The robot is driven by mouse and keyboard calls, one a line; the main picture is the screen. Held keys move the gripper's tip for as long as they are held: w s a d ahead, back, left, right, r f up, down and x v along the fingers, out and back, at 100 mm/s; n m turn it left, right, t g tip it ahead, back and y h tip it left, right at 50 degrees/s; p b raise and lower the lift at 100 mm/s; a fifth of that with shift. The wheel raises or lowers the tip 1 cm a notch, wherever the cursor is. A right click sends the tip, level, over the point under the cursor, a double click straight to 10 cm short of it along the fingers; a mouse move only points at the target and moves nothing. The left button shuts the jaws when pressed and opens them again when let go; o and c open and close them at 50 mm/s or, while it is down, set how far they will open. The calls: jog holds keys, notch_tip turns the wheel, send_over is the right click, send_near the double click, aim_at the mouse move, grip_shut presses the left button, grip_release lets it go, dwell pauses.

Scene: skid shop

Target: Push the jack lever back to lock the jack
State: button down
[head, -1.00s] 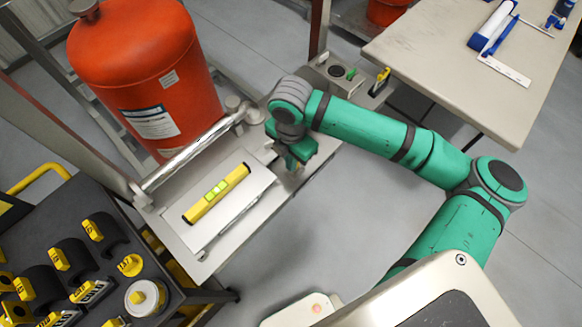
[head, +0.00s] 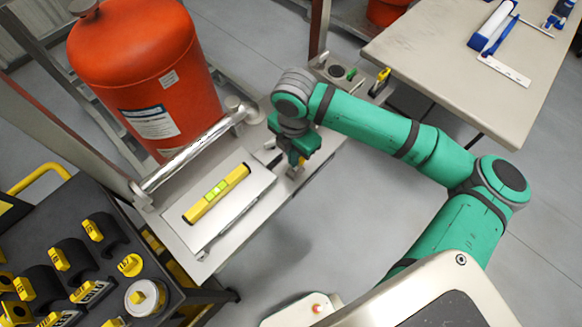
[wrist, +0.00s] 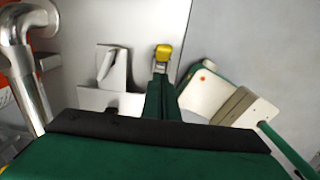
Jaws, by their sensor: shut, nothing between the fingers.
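My gripper (head: 298,160) points down over the near edge of the pale skid plate, its green fingers shut and empty. In the wrist view the fingers (wrist: 161,98) reach towards a small lever with a yellow tip (wrist: 163,50) at the plate edge. The yellow tip also shows in the head view (head: 301,160), right beside the fingertips. The fingers overlap the lever's lower part, so I cannot tell whether they touch it. The jack body under the lever is mostly hidden by my gripper.
A yellow level (head: 217,194) lies on a flat plate left of my gripper. A steel pipe (head: 190,155) and an orange tank (head: 140,75) stand behind. A tool cart (head: 100,215) is at lower left and a table (head: 440,50) at upper right. Open floor lies to the right.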

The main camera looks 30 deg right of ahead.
jog(key=shift+s+a+r, duration=0.1)
jog(key=shift+a+r, duration=0.1)
jog(key=shift+r, duration=1.25)
jog(key=shift+s+a+r, duration=0.1)
jog(key=shift+a+r, duration=0.1)
jog(key=shift+r, duration=1.25)
